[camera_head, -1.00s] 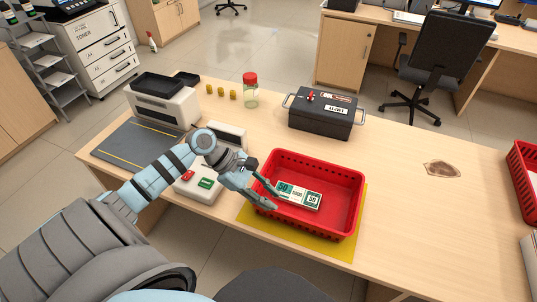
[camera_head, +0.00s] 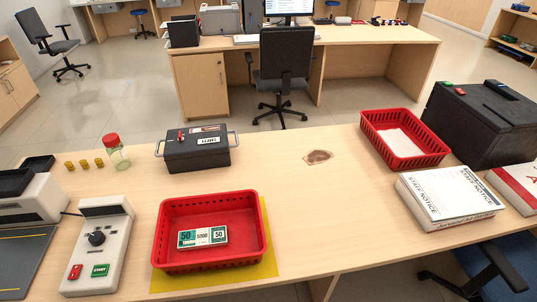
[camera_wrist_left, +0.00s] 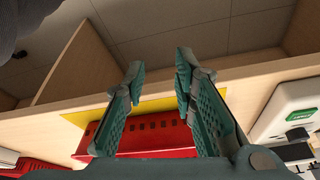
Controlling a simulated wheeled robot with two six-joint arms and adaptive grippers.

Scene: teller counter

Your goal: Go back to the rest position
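My left gripper (camera_wrist_left: 160,68) shows only in the left wrist view, where its two teal fingers are apart with nothing between them. Beyond the fingers are the red basket (camera_wrist_left: 155,148) and the yellow mat (camera_wrist_left: 155,105) at the counter edge. In the head view the red basket (camera_head: 243,198) stands on the yellow mat (camera_head: 271,262) at the front of the counter. A banded bundle of notes marked 50 (camera_head: 202,238) lies inside it. Neither gripper is in the head view, and my right gripper is in no view.
A counting device with START button (camera_head: 102,242) stands left of the basket. Behind are a black cash box (camera_head: 197,150) and a red-lidded jar (camera_head: 116,155). A second red basket (camera_head: 405,140), paper stacks (camera_head: 450,200) and a large black machine (camera_head: 480,125) fill the right. A brown stain (camera_head: 318,157) marks the counter.

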